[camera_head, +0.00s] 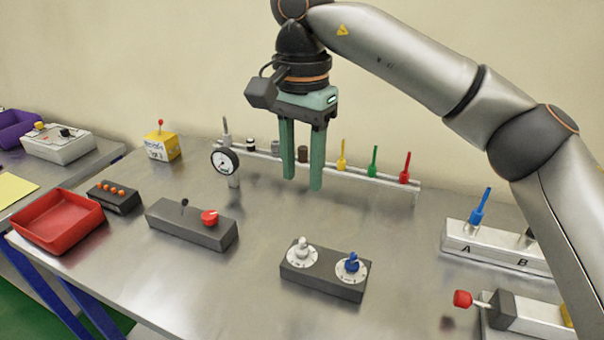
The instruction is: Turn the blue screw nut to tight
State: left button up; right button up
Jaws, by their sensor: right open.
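The blue screw nut (352,263) sits upright on a white dial at the right end of a dark grey box (320,285). A white screw nut (302,246) sits on a like dial at the left end of the same box. Marks on the dials are too small to read. My right gripper (303,186) is open and empty, with green fingers pointing down. It hangs above the table behind the box, up and left of the blue nut and apart from it. My left gripper is not in view.
A rail (390,179) with yellow, green and red tools and a gauge (225,160) stands behind the gripper. A box with a red knob (209,217) is left. A block with a blue-handled piece (480,206) and a red-knobbed lever (463,299) are right.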

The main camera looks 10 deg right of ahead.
aim_at(349, 267)
jog(key=k, duration=1)
